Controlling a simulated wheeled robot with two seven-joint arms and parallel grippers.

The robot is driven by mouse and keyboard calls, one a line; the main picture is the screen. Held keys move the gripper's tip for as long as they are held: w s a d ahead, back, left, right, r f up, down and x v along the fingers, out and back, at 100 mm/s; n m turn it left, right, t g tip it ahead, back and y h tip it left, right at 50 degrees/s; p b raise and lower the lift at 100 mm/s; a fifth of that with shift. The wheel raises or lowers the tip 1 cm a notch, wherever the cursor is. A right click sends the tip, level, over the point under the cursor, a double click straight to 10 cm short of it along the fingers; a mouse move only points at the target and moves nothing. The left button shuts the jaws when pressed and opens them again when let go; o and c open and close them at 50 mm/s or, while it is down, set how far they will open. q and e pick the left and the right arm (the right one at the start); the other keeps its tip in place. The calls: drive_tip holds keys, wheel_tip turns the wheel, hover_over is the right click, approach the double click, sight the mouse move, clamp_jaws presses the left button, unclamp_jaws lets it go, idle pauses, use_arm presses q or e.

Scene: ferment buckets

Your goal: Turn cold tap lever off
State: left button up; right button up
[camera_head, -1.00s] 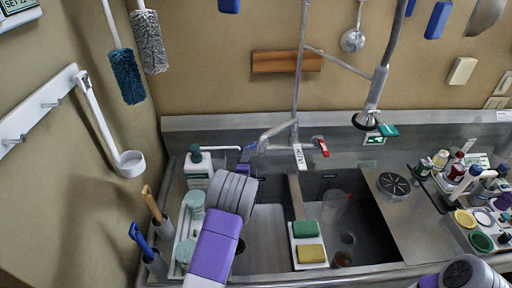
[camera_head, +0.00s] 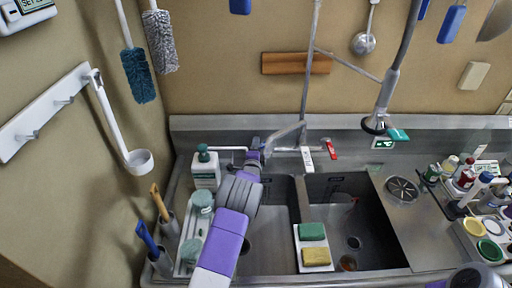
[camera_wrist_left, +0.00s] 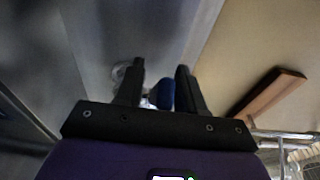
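The cold tap lever is blue and shows in the wrist view (camera_wrist_left: 166,93) between my left gripper's two dark fingers (camera_wrist_left: 160,88), closer to the right finger. The fingers are apart, with a gap on the lever's left. In the head view my left gripper (camera_head: 253,160) reaches up to the blue lever (camera_head: 256,143) at the left of the tap (camera_head: 286,132); my wrist partly hides that spot. Contact with the lever cannot be told. The red lever (camera_head: 331,149) is at the tap's right.
The steel sink (camera_head: 350,270) has two basins below the tap. A green and a yellow sponge (camera_head: 314,231) lie on the divider tray. A white bottle with a green cap (camera_head: 206,172) stands left of my left wrist. A hose sprayer (camera_head: 376,122) hangs right.

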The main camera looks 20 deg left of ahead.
use_arm(q)
clamp_jaws()
